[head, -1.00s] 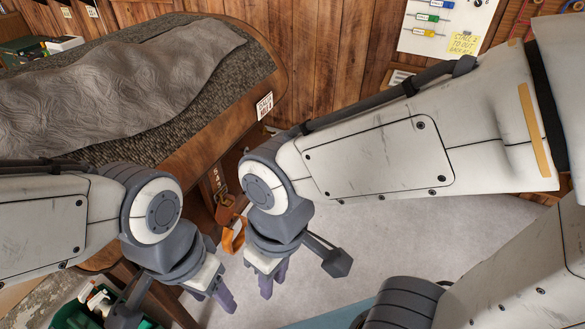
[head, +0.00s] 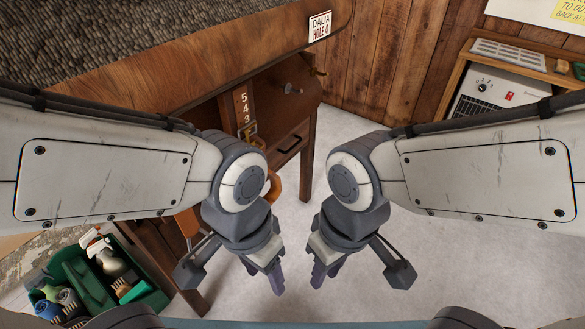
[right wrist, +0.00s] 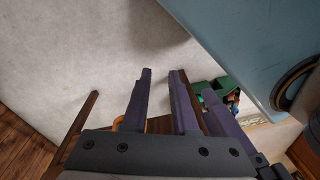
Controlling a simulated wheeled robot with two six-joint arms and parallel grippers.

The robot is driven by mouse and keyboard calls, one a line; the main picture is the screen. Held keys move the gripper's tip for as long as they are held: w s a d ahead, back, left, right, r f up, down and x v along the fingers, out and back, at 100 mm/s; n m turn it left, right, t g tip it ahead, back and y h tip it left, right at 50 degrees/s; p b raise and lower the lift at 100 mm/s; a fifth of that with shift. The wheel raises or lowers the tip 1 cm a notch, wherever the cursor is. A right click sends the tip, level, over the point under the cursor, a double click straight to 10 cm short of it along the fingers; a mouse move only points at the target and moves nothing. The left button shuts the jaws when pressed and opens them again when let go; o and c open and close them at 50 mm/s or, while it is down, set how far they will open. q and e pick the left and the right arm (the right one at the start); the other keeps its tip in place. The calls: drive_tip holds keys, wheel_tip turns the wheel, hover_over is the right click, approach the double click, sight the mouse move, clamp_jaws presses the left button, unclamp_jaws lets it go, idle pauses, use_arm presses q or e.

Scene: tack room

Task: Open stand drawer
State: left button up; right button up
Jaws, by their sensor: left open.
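The wooden stand (head: 190,70) fills the upper left of the head view, with a dark blanket-like cover on top. Its small drawer (head: 291,143), with a dark handle, shows under the top between the legs; it looks shut. My left gripper (head: 275,277) is open and empty, in front of and below the drawer, apart from it. My right gripper (head: 322,275) hangs just right of the left one, also apart from the drawer. In the right wrist view its purple fingers (right wrist: 160,105) stand apart with nothing between them.
A green caddy (head: 85,285) with bottles and brushes stands at the lower left. An orange strap (head: 272,187) hangs by the stand, partly hidden by my left arm. A heater (head: 495,95) sits in a wooden housing at the upper right. The pale floor (head: 330,125) right of the stand is clear.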

drive_tip(key=w+d+f+m+b, duration=0.1)
drive_tip(key=w+f+b, duration=0.1)
drive_tip(key=f+b, duration=0.5)
drive_tip(key=w+d+f+m+b, duration=0.1)
drive_tip(key=w+f+b, duration=0.1)
drive_tip(key=f+b, duration=0.5)
drive_tip(key=w+d+f+m+t+b, duration=0.25)
drive_tip(key=w+d+f+b, duration=0.3)
drive_tip(key=w+f, duration=0.6)
drive_tip(key=n+t+y, duration=0.2)
drive_tip(key=n+t, duration=1.4)
drive_tip(key=t, duration=0.1)
approach(293, 147)
drive_tip(key=shift+f+b+x, duration=0.1)
drive_tip(key=shift+b+x, duration=1.2)
drive_tip(key=shift+x, duration=1.35)
drive_tip(key=shift+f+b+x, duration=0.15)
drive_tip(key=shift+b+x, duration=1.15)
drive_tip(key=shift+x, duration=1.35)
use_arm(q)
wheel_tip(293, 147, down, 28)
drive_tip(key=shift+r, duration=0.15)
